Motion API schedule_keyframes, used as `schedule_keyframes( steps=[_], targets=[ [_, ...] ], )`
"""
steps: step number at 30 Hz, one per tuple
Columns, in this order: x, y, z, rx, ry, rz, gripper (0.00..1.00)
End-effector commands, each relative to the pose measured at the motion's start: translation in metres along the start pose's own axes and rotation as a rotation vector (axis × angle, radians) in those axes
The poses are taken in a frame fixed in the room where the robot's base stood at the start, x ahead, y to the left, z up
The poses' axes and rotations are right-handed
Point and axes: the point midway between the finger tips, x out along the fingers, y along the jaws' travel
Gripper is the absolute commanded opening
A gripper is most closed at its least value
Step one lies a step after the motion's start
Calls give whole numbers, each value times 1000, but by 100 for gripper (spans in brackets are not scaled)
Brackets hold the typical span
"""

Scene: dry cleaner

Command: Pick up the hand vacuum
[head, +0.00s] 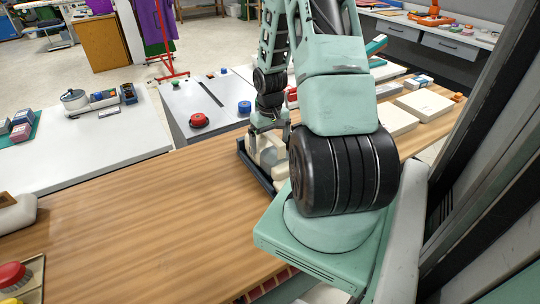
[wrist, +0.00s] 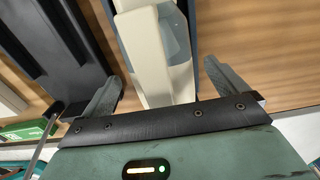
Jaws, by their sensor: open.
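The hand vacuum (head: 264,153) looks cream-coloured and sits on the wooden counter at a dark tray, partly hidden behind my arm in the head view. In the wrist view a long cream body with a grey-blue see-through part, the hand vacuum (wrist: 147,52), runs up the picture between my fingers. My gripper (wrist: 165,85) is open, with one finger on each side of the cream body and a visible gap on both sides. I cannot tell how far the fingertips are above or below it. In the head view my gripper (head: 268,124) is at the vacuum, mostly hidden.
The dark tray (head: 256,168) has a raised edge beside the vacuum. Pale flat boxes (head: 424,104) lie on the counter to the right. The wooden counter (head: 130,225) is clear in the middle left. A brush (head: 14,276) lies in a tray at the near left.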

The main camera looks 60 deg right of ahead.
Motion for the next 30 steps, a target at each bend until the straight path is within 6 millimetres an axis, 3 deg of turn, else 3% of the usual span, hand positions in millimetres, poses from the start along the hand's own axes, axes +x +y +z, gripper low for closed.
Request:
schedule_keyframes(
  steps=[8,18,30],
  targets=[
    [2,0,0,0,1,0,95],
    [2,0,0,0,1,0,2],
    [-6,1,-1,1,4,2,2]
  ],
)
